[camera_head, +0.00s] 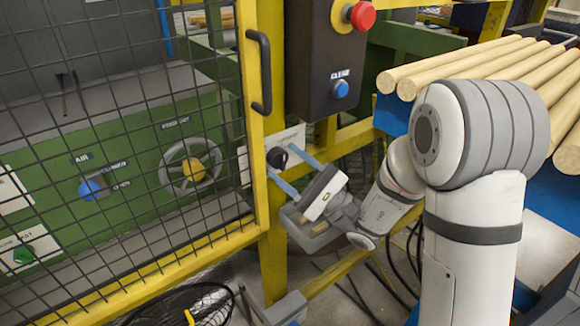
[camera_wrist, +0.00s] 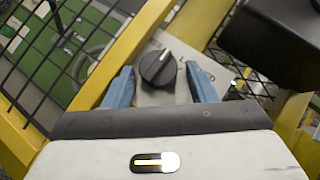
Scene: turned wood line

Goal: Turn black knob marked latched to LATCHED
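The black knob (camera_head: 277,157) sits on a light plate (camera_head: 297,137) fixed at the yellow post beside the mesh door. In the wrist view the knob (camera_wrist: 158,68) is round with a white pointer line running toward its upper right. My gripper (camera_head: 289,167) is open, with one blue finger above and one below the knob in the head view. In the wrist view my gripper (camera_wrist: 161,85) has its fingers either side of the knob, with gaps, and the knob lies at or just beyond the fingertips. The plate's lettering is too small or hidden to read.
A yellow-framed mesh door (camera_head: 130,130) with a black handle (camera_head: 260,72) stands left. A dark control box (camera_head: 327,60) with a red button (camera_head: 362,15) and blue button (camera_head: 341,88) hangs above my gripper. Wooden rods (camera_head: 480,68) lie to the right, near my arm.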

